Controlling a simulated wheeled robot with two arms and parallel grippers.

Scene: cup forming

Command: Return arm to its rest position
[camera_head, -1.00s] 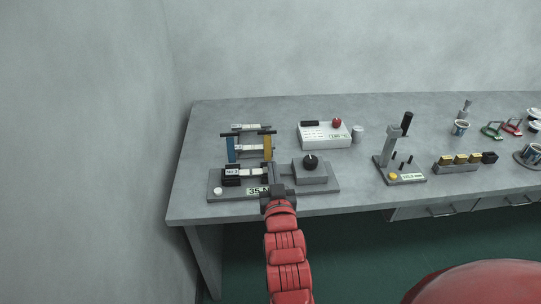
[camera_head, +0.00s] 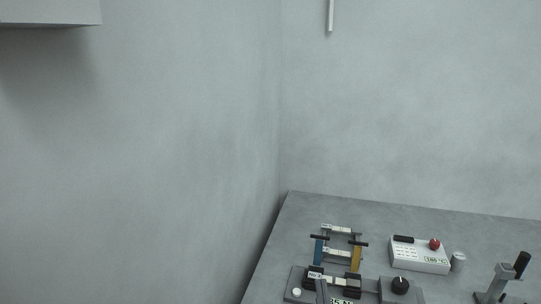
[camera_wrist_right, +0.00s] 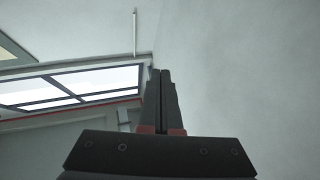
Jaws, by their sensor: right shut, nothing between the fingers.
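My right gripper (camera_wrist_right: 160,78) shows in the right wrist view, its two dark fingers together and nothing between them. Walls and a window lie behind it. My left gripper is in neither view.
The grey bench (camera_head: 290,215) fills the lower right of the head view.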

